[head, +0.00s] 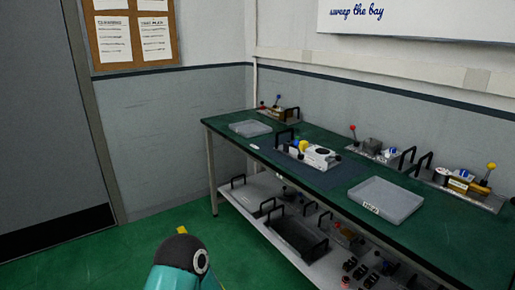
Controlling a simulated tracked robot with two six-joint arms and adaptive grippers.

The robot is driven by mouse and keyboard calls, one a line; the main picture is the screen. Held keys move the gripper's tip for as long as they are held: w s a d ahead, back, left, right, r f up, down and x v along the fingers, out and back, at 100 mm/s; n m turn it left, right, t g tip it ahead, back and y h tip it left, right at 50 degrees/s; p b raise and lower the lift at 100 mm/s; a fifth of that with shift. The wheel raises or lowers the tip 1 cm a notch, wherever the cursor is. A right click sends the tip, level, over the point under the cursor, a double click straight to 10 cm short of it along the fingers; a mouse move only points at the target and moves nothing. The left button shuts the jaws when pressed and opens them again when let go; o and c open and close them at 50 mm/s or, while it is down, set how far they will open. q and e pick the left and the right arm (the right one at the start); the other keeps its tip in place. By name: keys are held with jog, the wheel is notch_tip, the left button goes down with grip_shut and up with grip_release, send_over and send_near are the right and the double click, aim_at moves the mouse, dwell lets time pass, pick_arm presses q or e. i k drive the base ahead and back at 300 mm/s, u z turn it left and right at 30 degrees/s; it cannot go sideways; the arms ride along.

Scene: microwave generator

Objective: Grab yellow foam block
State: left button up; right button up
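No yellow foam block can be made out for certain. A small yellow piece (300,146) sits at the left end of a white and silver device (317,155) on the dark mat of the green workbench. Another yellow piece (480,188) lies on the tray at the right end of the bench, below a yellow-knobbed lever. These are too small to tell whether either is foam. Neither gripper can be made out. A teal and black part of my arm shows at the bottom, away from the bench.
The green workbench (440,240) stands along the right wall. It carries a clear empty-looking tray (250,129), a grey bin (385,200) and handled trays with levers. A lower shelf (240,196) holds black-handled trays. A grey door (45,130) is left; green floor (95,262) lies clear before it.

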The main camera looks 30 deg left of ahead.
aim_at(304, 145)
jog(key=u, duration=0.95)
jog(key=i, duration=1)
jog(key=u, duration=0.6)
jog(key=i, duration=1)
jog(key=z, duration=0.7)
